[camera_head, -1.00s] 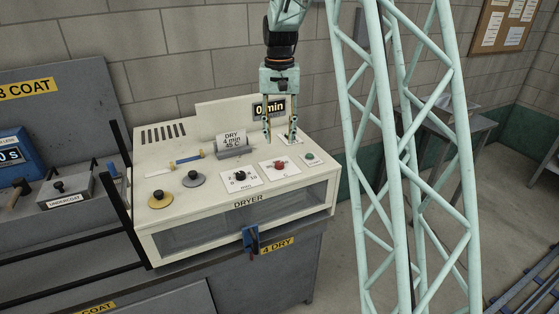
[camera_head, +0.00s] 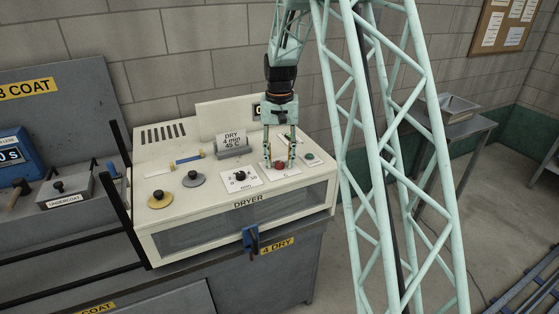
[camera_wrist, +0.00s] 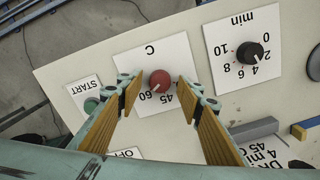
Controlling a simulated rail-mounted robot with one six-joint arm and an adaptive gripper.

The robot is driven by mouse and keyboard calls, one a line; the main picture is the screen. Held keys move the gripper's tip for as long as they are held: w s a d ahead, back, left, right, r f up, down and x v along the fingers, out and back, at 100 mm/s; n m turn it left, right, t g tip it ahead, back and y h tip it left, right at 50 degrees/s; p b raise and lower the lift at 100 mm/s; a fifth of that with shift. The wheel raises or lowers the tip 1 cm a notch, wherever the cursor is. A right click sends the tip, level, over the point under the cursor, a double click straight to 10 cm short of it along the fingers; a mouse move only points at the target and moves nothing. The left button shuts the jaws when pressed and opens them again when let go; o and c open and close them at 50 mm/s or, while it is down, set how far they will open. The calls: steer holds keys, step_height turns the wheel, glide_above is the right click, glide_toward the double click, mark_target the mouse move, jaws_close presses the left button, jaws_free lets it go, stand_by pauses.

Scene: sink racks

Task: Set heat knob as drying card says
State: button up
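The red heat knob (camera_head: 281,164) sits on a white plate marked C on the dryer's sloped top. In the wrist view the red knob (camera_wrist: 160,80) has its white mark toward the 60, with 45 beside it; part of the scale is hidden by a finger. My gripper (camera_head: 281,158) is open, pointing down, with one finger on each side of the knob. In the wrist view my gripper's fingers (camera_wrist: 158,92) show gaps to the knob. The drying card (camera_head: 233,141) reads DRY, 4 min, 45°C.
The black min knob (camera_wrist: 250,52) has its mark near 4. A green START button (camera_head: 309,156) is right of the heat knob. The OFF label (camera_wrist: 124,153) is partly hidden by my gripper.

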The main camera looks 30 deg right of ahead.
steer(key=shift+c, duration=0.7)
steer(key=c, duration=0.7)
steer(key=shift+c, duration=0.2)
steer(key=shift+n, duration=0.4)
steer(key=n, duration=1)
steer(key=shift+n+b, duration=0.4)
steer(key=o, duration=0.9)
